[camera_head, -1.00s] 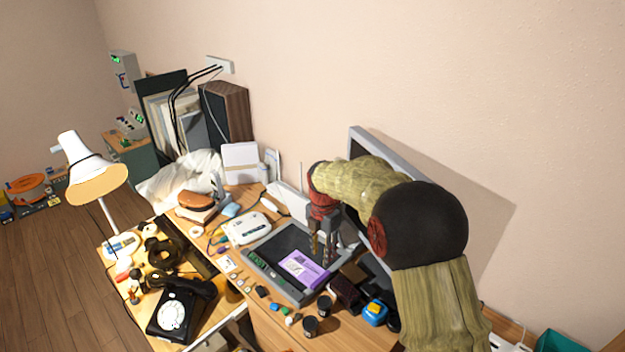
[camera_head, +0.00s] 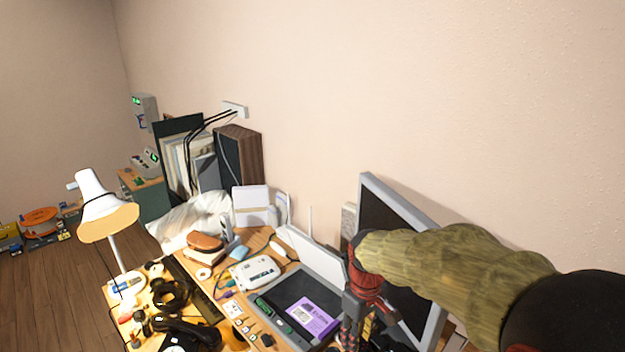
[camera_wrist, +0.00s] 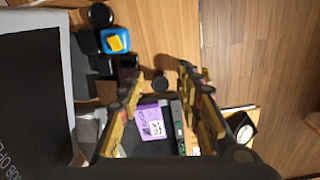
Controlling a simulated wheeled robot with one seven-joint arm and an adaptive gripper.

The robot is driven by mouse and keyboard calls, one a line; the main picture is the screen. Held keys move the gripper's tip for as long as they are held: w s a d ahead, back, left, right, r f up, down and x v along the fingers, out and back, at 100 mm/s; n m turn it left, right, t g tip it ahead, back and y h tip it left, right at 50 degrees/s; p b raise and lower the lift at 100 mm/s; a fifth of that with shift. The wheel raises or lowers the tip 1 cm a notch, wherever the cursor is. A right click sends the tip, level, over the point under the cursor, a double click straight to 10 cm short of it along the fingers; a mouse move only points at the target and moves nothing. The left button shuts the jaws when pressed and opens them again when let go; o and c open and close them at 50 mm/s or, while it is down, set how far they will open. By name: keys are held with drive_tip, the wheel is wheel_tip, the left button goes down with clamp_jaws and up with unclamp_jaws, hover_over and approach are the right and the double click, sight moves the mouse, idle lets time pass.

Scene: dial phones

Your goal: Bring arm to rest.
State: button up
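My arm reaches in from the right in the head view, in an olive sleeve with a dark joint. My gripper (camera_head: 362,328) points down over the right side of the desk, near the monitor (camera_head: 398,217). In the wrist view my gripper (camera_wrist: 160,95) has its two yellowish fingers well apart. Nothing shows held between them. Below, apart from the fingers, a purple box (camera_wrist: 151,122) lies in a dark tray; it also shows in the head view (camera_head: 313,317). The dark rotary phone (camera_head: 185,335) is at the lower edge of the head view, partly cut off.
A white desk lamp (camera_head: 105,207) stands at the left. A white device (camera_head: 255,271) sits on the desk. A blue-and-yellow item (camera_wrist: 117,41) and dark jars lie near the monitor in the wrist view. Wooden floor (camera_wrist: 270,60) is open beyond the desk edge.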

drive_tip(key=s+d+r+m+t, duration=0.2)
drive_tip(key=s+r, duration=0.4)
drive_tip(key=s, duration=0.4)
drive_tip(key=s+d+r+m+t, duration=0.3)
drive_tip(key=s+d+r+m, duration=0.2)
drive_tip(key=s, duration=0.5)
wheel_tip(320, 180, up, 2)
drive_tip(key=shift+s+d+r+m+t, duration=0.15)
drive_tip(key=shift+s+d+m+t, duration=0.15)
drive_tip(key=shift+s+d, duration=0.15)
drive_tip(key=shift+c, duration=0.4)
